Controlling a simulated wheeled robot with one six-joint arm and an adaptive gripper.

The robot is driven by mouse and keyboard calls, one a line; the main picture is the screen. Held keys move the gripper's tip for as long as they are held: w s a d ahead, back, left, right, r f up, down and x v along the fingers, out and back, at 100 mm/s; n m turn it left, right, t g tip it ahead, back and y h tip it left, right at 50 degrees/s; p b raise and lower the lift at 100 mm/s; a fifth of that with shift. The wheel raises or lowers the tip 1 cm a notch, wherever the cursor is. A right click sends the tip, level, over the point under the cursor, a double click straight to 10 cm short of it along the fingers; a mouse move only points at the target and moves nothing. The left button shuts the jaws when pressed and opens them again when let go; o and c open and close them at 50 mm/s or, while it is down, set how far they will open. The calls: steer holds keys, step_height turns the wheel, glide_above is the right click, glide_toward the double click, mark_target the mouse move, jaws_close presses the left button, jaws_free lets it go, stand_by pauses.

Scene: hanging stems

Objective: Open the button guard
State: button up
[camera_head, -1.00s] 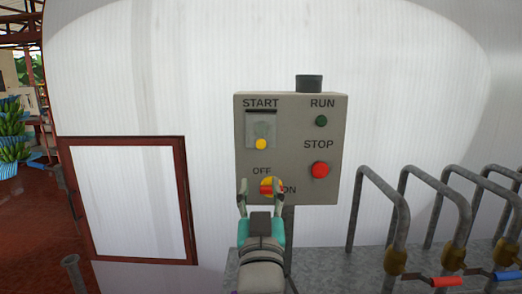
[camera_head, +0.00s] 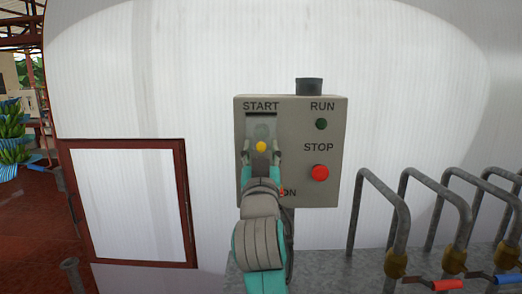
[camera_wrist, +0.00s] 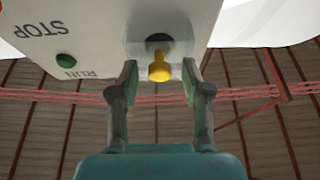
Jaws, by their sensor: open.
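The grey control box (camera_head: 331,190) faces me. Under its START label is the button guard (camera_head: 262,127), a greyish, see-through-looking flap that hangs closed, with a yellow knob (camera_head: 261,146) low on it. My gripper (camera_head: 261,155) is open in front of the guard, one finger to each side of the knob. In the wrist view, which is upside down, the yellow knob (camera_wrist: 160,69) stands out from the box between the open fingers of my gripper (camera_wrist: 160,77). I see no contact. A dark round shape shows behind the knob.
The red STOP button (camera_head: 320,172) and green RUN lamp (camera_head: 321,124) are on the box's right half. My arm hides most of the OFF/ON switch. Bent metal pipes (camera_head: 403,215) with valve handles stand to the right. A white wall is behind.

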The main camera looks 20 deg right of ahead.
steer(key=shift+w+r, duration=0.1)
jaws_close()
